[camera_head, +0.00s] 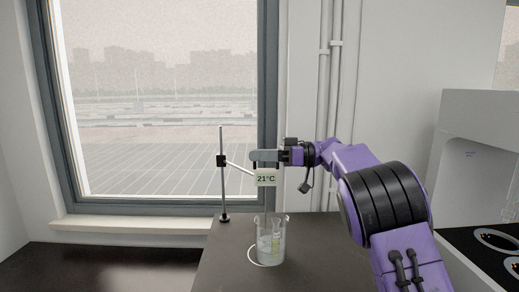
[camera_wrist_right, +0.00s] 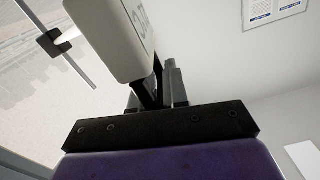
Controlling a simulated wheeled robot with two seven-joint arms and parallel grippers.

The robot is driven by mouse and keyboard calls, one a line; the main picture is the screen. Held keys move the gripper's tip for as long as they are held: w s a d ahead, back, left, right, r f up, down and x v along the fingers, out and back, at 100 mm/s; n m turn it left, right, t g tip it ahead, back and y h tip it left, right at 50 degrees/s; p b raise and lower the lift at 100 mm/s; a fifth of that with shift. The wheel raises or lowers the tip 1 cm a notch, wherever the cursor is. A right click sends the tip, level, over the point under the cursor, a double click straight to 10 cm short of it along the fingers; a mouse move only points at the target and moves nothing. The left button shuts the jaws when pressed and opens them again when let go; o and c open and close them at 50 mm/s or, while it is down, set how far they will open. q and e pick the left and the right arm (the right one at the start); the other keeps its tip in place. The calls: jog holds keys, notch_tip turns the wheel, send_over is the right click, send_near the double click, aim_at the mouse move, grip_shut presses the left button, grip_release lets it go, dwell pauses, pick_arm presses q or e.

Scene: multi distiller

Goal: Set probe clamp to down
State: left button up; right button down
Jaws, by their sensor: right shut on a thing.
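The probe clamp is a black block (camera_head: 222,161) on a thin upright metal rod (camera_head: 222,190), with a pale arm (camera_head: 239,168) running to a display box (camera_head: 266,179) reading 21°C. The box hangs above a glass beaker (camera_head: 271,245) with clear liquid. My right gripper (camera_head: 268,156) is shut on the probe's display box, at its upper part. In the right wrist view the pale box (camera_wrist_right: 112,38) fills the upper middle, partly hiding my right fingers (camera_wrist_right: 160,85). The black clamp block (camera_wrist_right: 54,42) and rod are at upper left. My left gripper is not in view.
The dark bench (camera_head: 320,250) has free room right of the beaker. A window (camera_head: 160,100) stands behind, with pipes (camera_head: 324,100) on the wall. A white machine (camera_head: 475,160) with round openings is at the right.

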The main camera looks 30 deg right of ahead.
aim_at(267, 179)
notch_tip(267, 179, down, 6)
jog(key=b, duration=0.2)
jog(key=shift+f+b, duration=0.2)
jog(key=shift+b, duration=0.1)
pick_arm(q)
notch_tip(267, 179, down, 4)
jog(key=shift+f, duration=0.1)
pick_arm(e)
jog(key=shift+f, duration=0.3)
jog(key=c, duration=1.2)
grip_release()
jog(key=shift+r, duration=0.1)
jog(key=shift+s, duration=0.1)
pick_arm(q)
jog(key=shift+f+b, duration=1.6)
pick_arm(e)
jog(key=v, duration=1)
jog(key=shift+d, duration=0.15)
jog(key=shift+s, duration=0.1)
